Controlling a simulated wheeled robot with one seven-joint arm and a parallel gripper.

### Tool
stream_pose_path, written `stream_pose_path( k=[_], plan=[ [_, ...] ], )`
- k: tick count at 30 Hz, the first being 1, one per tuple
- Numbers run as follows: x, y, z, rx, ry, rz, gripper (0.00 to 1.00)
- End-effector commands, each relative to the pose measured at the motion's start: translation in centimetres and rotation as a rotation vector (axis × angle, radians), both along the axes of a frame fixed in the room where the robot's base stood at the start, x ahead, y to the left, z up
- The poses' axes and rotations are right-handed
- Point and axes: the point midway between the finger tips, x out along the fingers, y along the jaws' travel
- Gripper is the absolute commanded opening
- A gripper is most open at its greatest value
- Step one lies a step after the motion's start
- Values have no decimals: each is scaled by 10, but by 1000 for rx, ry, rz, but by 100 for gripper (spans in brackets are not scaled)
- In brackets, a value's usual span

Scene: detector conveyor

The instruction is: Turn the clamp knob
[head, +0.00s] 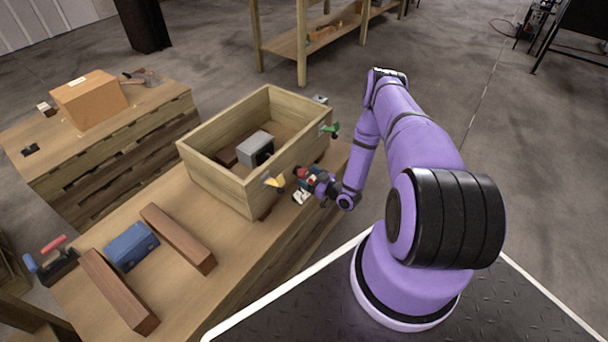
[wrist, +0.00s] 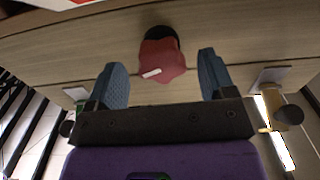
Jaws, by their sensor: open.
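A red clamp knob (wrist: 162,61) with a white mark on it sits on the side wall of a wooden box. In the wrist view it lies between the tips of my two fingers, with a visible space on either side. My gripper (wrist: 163,80) is open and not touching it as far as I can see. In the head view my gripper (head: 311,180) is at the near wall of the wooden box (head: 232,187), where it mostly hides the red knob. A yellow handle (head: 275,181) and a green handle (head: 331,130) are on the same wall, on either side of my gripper.
A grey block-shaped device (head: 256,147) is inside the box. A blue case (head: 131,246) and two brown bars (head: 178,238) lie on the bench at left. A cardboard box (head: 90,98) stands on another bench. Floor to the right is mostly clear.

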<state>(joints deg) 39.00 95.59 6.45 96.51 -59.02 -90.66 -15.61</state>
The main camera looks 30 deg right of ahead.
Motion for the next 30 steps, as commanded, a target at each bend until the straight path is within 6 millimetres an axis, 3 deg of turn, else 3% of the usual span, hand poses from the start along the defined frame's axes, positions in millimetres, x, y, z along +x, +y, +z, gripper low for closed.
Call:
stream_pose_path(
  k=[6, 17, 24, 30],
  plan=[
    [21, 7, 0, -1, 0, 0, 76],
    [25, 9, 0, 0, 0, -1, 76],
    [25, 9, 0, 0, 0, -1, 27],
    [25, 9, 0, 11, 4, -1, 27]
  ],
)
